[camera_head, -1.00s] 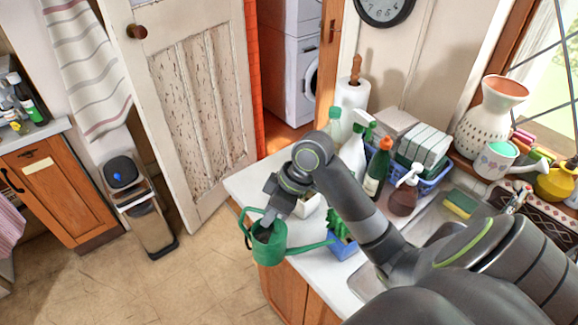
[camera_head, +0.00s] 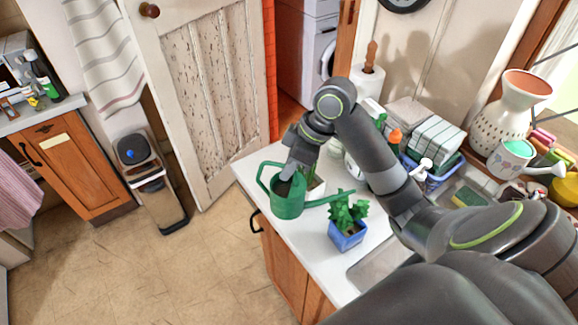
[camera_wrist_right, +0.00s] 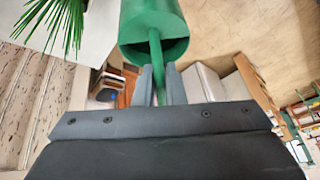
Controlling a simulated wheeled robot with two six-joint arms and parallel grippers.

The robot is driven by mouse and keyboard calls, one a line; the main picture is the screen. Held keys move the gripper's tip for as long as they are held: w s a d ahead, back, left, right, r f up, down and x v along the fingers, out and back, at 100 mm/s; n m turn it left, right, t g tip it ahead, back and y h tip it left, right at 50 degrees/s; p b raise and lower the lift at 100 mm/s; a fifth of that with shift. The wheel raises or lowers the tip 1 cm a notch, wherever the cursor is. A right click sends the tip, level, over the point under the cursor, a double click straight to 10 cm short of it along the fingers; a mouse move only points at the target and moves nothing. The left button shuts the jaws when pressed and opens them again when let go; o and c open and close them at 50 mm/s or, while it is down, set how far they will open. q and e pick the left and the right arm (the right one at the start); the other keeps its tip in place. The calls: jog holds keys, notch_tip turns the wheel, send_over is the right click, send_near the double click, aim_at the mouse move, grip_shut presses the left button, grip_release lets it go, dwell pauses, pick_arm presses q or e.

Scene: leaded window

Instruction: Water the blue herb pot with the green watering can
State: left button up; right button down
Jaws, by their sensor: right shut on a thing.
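The green watering can (camera_head: 288,196) is held by my right gripper (camera_head: 290,170) over the front left part of the white counter. The can looks about upright. The blue herb pot (camera_head: 347,238) stands on the counter with a leafy green plant (camera_head: 346,212) in it. In the right wrist view the fingers (camera_wrist_right: 159,85) are shut on the can's green handle, with the can body (camera_wrist_right: 153,30) beyond. My left gripper is not in view.
A white pot (camera_head: 315,188) stands behind the can, partly hidden. Bottles, a blue basket (camera_head: 432,180) and a paper towel roll (camera_head: 368,82) stand further back. A sink (camera_head: 375,266) lies right of the blue pot. A patterned vase (camera_head: 504,115) and another watering can (camera_head: 512,158) stand at right.

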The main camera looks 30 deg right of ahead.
aim_at(298, 180)
jog(key=shift+s+d+f+t+y+b, duration=0.15)
jog(key=shift+f+t+y+b, duration=0.15)
jog(key=shift+f, duration=0.45)
jog(key=shift+s+d+f+t+y+b, duration=0.1)
jog(key=shift+s+f+t+b, duration=0.1)
jog(key=shift+f+b, duration=0.35)
jog(key=shift+f+t+y+b, duration=0.3)
jog(key=shift+f+b, duration=0.2)
jog(key=shift+f, duration=0.6)
jog(key=shift+p, duration=0.3)
jog(key=shift+r, duration=0.15)
jog(key=shift+s+d+r+t+y+p, duration=0.2)
jog(key=shift+r+t+y+p, duration=0.1)
jog(key=shift+r+p, duration=0.15)
jog(key=shift+s+d+r+t+y+p, duration=0.2)
jog(key=shift+r+y+p, duration=0.1)
jog(key=shift+r+p, duration=0.15)
jog(key=shift+d+r, duration=0.1)
dwell(0.9)
dwell(0.4)
